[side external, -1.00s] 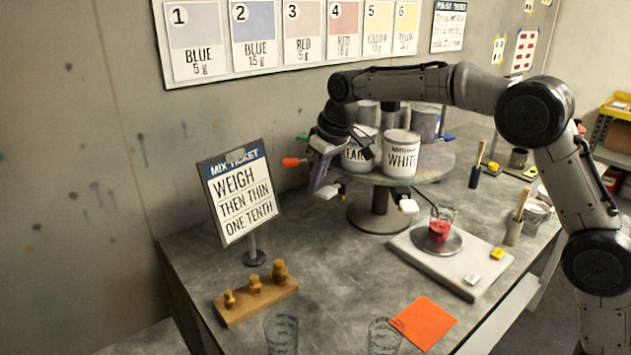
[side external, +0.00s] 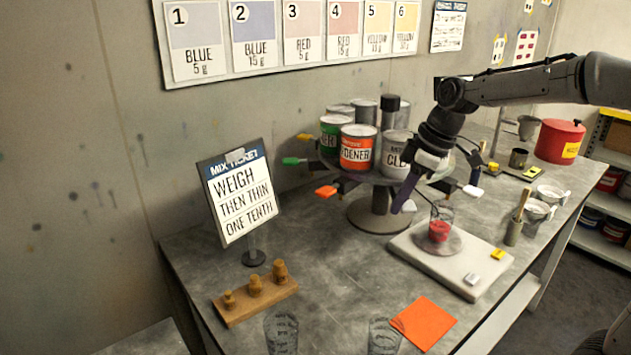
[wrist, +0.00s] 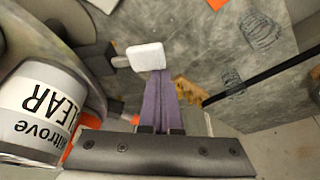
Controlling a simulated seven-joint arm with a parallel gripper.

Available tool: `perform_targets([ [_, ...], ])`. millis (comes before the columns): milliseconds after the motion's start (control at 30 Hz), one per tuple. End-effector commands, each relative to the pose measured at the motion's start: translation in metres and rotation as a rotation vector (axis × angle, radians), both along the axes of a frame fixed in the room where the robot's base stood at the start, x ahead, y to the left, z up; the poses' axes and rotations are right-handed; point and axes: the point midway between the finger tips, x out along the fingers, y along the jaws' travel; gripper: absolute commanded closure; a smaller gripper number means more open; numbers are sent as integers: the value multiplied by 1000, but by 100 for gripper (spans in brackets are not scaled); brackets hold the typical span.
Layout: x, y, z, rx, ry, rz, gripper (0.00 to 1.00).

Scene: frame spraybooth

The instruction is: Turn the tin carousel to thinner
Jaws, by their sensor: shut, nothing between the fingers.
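The tin carousel (side external: 377,215) stands at the back of the bench on a round pedestal. An orange tin (side external: 357,152) reading "…DENER" faces front-left. A green tin (side external: 333,128), its label partly hidden and turned away, is behind it to the left. A grey "CLEAR" tin (side external: 393,150) is at front-right. Green (side external: 292,161), orange (side external: 326,191) and white (side external: 473,190) tabs stick out of the rim. My gripper (side external: 405,206) is shut and empty, low at the carousel's front-right. In the wrist view its purple fingertips (wrist: 160,76) are right against a white tab (wrist: 146,57).
The scale (side external: 450,262) with a beaker of red paint (side external: 440,228) is close in front of my gripper. A ticket stand (side external: 238,193), brass weights (side external: 256,285), an orange card (side external: 424,322) and clear cups are nearer. A red pot (side external: 559,141) stands at back right.

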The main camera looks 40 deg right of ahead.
Motion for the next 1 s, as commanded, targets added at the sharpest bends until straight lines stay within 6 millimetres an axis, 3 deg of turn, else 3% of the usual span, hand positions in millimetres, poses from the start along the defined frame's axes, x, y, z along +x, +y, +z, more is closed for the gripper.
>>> perform_targets([
  [167,-27,-36,0,1,0,7,100],
  [500,-61,-110,-1,4,1,322,100],
  [867,-70,-199,-1,3,1,671,100],
  [1000,-66,-233,-1,1,1,685,100],
])
